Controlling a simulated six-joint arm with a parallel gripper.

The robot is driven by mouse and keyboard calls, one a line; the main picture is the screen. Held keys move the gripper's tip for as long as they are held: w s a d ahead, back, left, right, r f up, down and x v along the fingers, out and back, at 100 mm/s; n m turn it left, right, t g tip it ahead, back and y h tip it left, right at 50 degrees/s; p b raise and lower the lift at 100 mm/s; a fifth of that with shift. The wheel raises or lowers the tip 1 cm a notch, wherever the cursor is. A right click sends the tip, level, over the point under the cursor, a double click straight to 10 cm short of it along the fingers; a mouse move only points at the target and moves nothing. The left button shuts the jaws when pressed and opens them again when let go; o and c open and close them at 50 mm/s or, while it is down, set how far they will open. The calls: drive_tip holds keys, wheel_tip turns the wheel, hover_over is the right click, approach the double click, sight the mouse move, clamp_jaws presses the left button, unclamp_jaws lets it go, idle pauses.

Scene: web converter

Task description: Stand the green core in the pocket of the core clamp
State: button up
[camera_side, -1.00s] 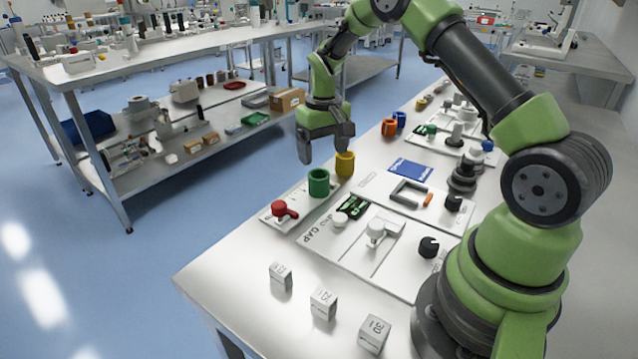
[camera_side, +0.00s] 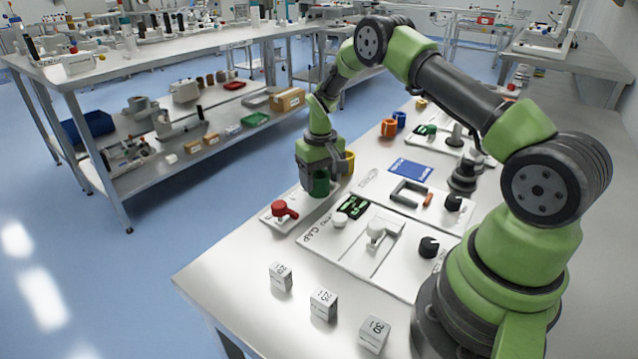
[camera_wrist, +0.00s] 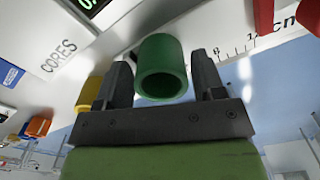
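The green core (camera_side: 319,187) is a hollow cylinder standing on the white board near the table's left edge. My gripper (camera_side: 320,180) is lowered over it, with fingers on either side. In the wrist view the green core (camera_wrist: 160,52) is between the two fingers, with its open end facing the camera. Narrow gaps show beside it, so the fingers look open and not closed on it. A grey U-shaped bracket (camera_side: 397,194) lies on a board to the right; I cannot tell for certain whether it is the core clamp.
A yellow core (camera_side: 349,162) stands close behind my gripper. Orange (camera_side: 388,127) and blue (camera_side: 400,119) cores stand farther back. Several marked blocks (camera_side: 323,304) lie at the front, where the table is otherwise clear.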

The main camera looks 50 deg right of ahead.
drive_tip(key=c, duration=0.7)
drive_tip(key=shift+r, duration=0.1)
wheel_tip(320, 180, up, 9)
drive_tip(key=s+d+r, duration=0.1)
drive_tip(key=s+d, duration=0.7)
drive_tip(key=s, duration=0.1)
drive_tip(key=s+d, duration=0.3)
drive_tip(key=s, duration=0.5)
drive_tip(key=shift+s+f, duration=0.2)
drive_tip(key=shift+f, duration=1.45)
drive_tip(key=shift+s+f, duration=0.25)
drive_tip(key=shift+f, duration=1.4)
drive_tip(key=shift+s+f, duration=0.2)
drive_tip(key=shift+f, duration=1.45)
